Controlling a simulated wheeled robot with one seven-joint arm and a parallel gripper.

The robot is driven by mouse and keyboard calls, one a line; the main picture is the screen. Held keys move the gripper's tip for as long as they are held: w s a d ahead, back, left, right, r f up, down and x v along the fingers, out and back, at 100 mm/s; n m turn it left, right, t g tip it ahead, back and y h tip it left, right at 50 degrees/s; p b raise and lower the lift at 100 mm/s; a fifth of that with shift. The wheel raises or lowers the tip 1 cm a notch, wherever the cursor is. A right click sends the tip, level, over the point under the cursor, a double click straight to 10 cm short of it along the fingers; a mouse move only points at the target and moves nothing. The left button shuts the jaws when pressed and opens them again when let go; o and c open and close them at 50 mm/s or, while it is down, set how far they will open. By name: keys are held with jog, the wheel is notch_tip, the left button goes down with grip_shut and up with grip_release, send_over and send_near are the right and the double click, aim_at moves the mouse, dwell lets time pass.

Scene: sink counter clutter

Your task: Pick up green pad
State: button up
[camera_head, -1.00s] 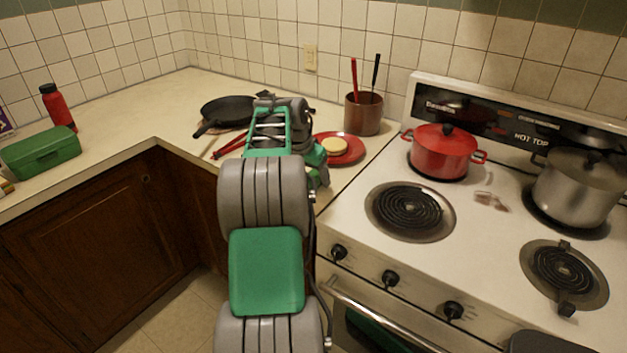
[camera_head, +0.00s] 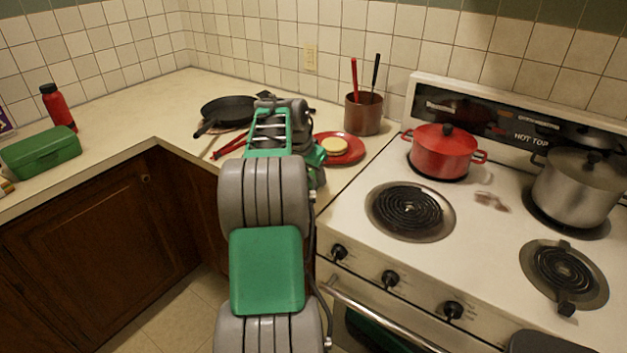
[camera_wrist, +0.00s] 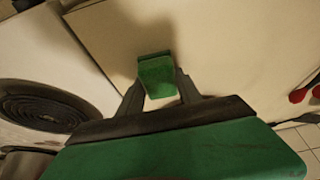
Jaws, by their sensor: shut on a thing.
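The green pad (camera_wrist: 156,72) shows in the wrist view as a small green block between the two dark fingers. My gripper (camera_wrist: 159,86) is shut on it, with a finger against each side. A shadow lies beside the pad on the pale counter (camera_wrist: 220,40); whether the pad touches the counter is hard to tell. In the head view my own arm hides the pad and the fingertips.
A red plate (camera_head: 352,150) with a pale round item (camera_head: 335,145), a utensil crock (camera_head: 363,117) and a black pan (camera_head: 228,110) surround my arm. The stove with a red pot (camera_head: 444,155) is at right. A green box (camera_head: 42,153) and red bottle (camera_head: 58,108) stand left.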

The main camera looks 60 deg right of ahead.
grip_shut()
jog(key=shift+r, duration=0.65)
jog(key=s+a+r, duration=0.2)
jog(key=a+r, duration=0.9)
jog(key=a, duration=0.2)
jog(key=shift+s+a+r, duration=0.15)
jog(key=shift+a+r, duration=0.2)
jog(key=shift+a, duration=0.05)
